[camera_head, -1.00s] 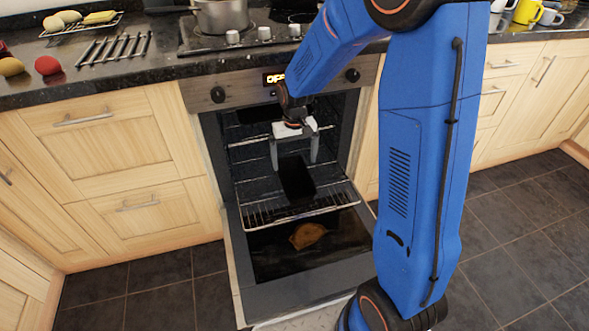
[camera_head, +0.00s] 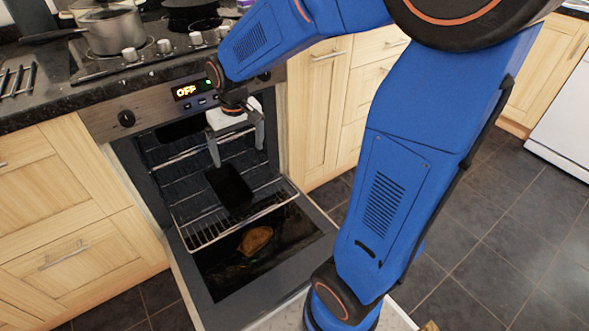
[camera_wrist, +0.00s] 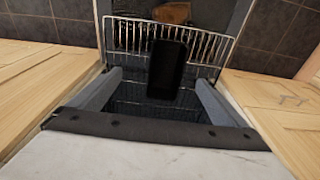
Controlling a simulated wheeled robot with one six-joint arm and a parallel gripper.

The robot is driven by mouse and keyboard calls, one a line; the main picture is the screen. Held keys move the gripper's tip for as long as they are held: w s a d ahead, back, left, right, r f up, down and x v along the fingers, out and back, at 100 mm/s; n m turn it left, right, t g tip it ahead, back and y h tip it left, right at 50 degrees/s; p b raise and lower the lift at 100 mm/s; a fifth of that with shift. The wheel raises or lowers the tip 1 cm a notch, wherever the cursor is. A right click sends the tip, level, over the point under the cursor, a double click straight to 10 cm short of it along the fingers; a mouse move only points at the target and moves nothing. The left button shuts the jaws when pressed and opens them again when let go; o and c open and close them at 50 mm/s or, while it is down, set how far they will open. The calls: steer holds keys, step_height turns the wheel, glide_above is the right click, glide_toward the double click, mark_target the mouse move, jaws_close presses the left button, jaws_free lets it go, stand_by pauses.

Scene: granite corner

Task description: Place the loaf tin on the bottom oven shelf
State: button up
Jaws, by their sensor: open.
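The black loaf tin (camera_head: 229,187) sits on the pulled-out wire oven shelf (camera_head: 207,234), low in the open oven. My gripper (camera_head: 238,157) is open and empty, just above and behind the tin, with its fingers apart from it. In the wrist view the tin (camera_wrist: 167,68) lies on the shelf (camera_wrist: 213,47), beyond the two spread fingertips (camera_wrist: 158,85). The oven door (camera_head: 318,237) is folded down in front of the shelf.
Pots (camera_head: 115,30) stand on the hob above the oven. Wooden cupboards (camera_head: 75,245) flank the oven. The tiled floor (camera_head: 480,240) at right is clear.

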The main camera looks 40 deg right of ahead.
steer(key=s+d+r+t, duration=0.1)
steer(key=s+d+r, duration=0.1)
steer(key=s, duration=0.9)
steer(key=s+d+r+t, duration=0.2)
steer(key=s+r, duration=0.3)
steer(key=s, duration=0.6)
steer(key=shift+s+r, duration=0.25)
